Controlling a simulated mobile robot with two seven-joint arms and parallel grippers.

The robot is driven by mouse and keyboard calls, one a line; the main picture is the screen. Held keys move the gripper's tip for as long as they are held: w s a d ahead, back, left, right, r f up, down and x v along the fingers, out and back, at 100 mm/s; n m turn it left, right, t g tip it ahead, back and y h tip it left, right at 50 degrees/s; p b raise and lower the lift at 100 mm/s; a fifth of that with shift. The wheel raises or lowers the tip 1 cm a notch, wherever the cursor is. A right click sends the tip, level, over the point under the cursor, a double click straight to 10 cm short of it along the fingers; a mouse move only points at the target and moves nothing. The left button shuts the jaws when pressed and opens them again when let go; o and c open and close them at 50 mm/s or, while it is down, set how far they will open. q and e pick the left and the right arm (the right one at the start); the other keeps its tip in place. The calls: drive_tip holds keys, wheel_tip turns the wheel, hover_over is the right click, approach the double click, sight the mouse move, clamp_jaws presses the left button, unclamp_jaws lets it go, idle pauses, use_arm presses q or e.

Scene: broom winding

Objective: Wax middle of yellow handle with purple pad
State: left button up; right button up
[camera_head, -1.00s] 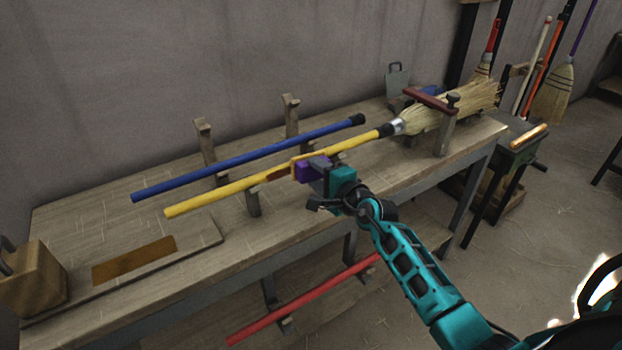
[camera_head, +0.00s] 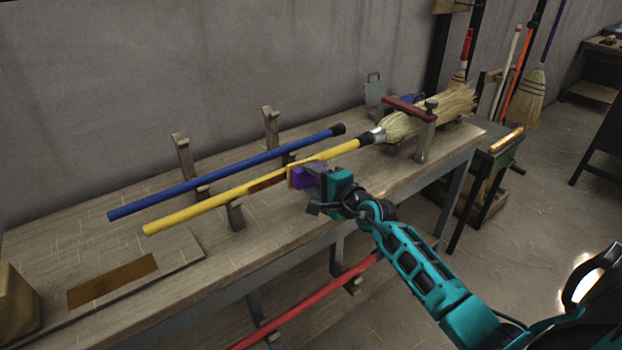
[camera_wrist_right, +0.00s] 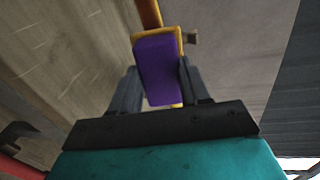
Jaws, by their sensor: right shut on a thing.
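The yellow handle (camera_head: 195,214) belongs to a straw broom and lies along wooden supports over the bench. A brown stretch (camera_head: 266,183) shows on it just left of the pad. My right gripper (camera_head: 314,181) is shut on the purple pad (camera_head: 299,178), which has a yellow-orange edge, and holds it at the handle's middle. The pad also shows between the fingers in the right wrist view (camera_wrist_right: 158,68), with the handle (camera_wrist_right: 149,14) behind it. The pad appears against the handle, but the contact face is hidden. My left gripper is out of view.
A blue handle (camera_head: 220,175) lies parallel behind the yellow one. The broom's bristles (camera_head: 440,110) sit under a red clamp bar (camera_head: 408,108) at the right. A red handle (camera_head: 310,302) lies below the bench top. The bench's front left (camera_head: 215,272) is clear.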

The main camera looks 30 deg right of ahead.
drive_tip(key=s+p, duration=0.1)
drive_tip(key=s, duration=0.1)
drive_tip(key=s+r+p, duration=0.1)
drive_tip(key=s, duration=0.2)
drive_tip(key=shift+s+d, duration=0.1)
drive_tip(key=shift+d, duration=0.05)
drive_tip(key=shift+s, duration=0.1)
drive_tip(key=shift+s+d+r+p, duration=0.1)
drive_tip(key=shift+s+r+p, duration=0.1)
drive_tip(key=shift+s, duration=0.5)
drive_tip(key=shift+s+r+p, duration=0.1)
drive_tip(key=shift+s+p, duration=0.05)
drive_tip(key=shift+s, duration=0.55)
